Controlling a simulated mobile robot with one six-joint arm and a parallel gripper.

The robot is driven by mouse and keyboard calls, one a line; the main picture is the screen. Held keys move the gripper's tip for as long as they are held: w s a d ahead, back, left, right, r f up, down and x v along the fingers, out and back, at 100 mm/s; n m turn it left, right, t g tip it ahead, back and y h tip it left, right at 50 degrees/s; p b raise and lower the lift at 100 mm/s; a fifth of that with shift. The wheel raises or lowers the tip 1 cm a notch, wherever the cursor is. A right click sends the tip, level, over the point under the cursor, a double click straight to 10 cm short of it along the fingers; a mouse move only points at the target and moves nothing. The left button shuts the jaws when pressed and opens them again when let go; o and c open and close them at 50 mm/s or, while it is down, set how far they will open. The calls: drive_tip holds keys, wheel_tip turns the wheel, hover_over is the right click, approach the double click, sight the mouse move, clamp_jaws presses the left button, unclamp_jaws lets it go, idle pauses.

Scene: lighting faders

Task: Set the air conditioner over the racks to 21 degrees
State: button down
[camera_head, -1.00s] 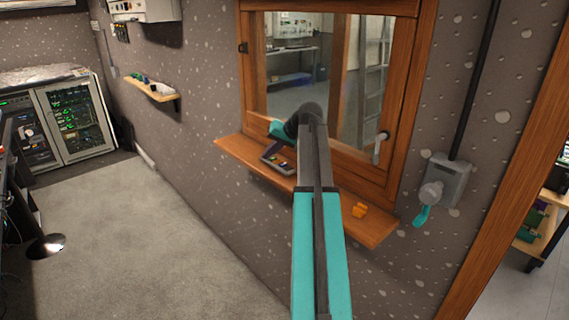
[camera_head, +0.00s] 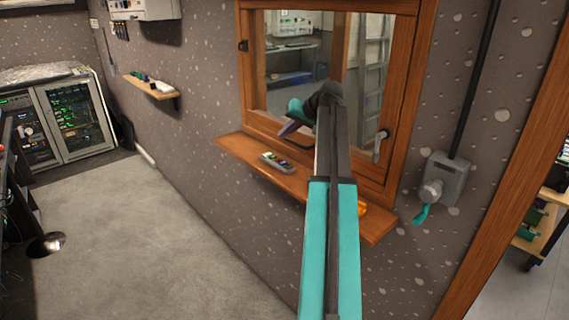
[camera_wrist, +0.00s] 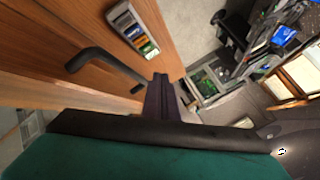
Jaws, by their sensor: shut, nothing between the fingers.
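A grey remote-like handset (camera_head: 276,163) with coloured buttons lies on the wooden window sill (camera_head: 236,148). It also shows in the wrist view (camera_wrist: 132,28), where its coloured labels are too small to read. My gripper (camera_head: 288,130) is in front of the window, above the handset and apart from it. In the wrist view my dark fingers (camera_wrist: 160,84) are together and empty. Equipment racks (camera_head: 72,118) with lit green panels stand at the far left. Only a sliver of a pale unit (camera_head: 28,4) shows above them at the top edge; any display on it is out of view.
A window handle (camera_head: 379,144) juts out right of my arm. An orange item (camera_head: 362,207) on the sill is partly hidden by my arm. A grey wall box (camera_head: 446,177) is at the right, and a small shelf (camera_head: 152,87) at the left.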

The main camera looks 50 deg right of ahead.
drive_tip(key=shift+f+b, duration=1.9)
drive_tip(key=shift+f, duration=2.2)
drive_tip(key=shift+f, duration=0.15)
drive_tip(key=shift+f, duration=0.25)
drive_tip(key=shift+f, duration=0.35)
drive_tip(key=shift+r, duration=0.75)
wheel_tip(320, 180, up, 5)
drive_tip(key=p, duration=0.3)
idle(0.7)
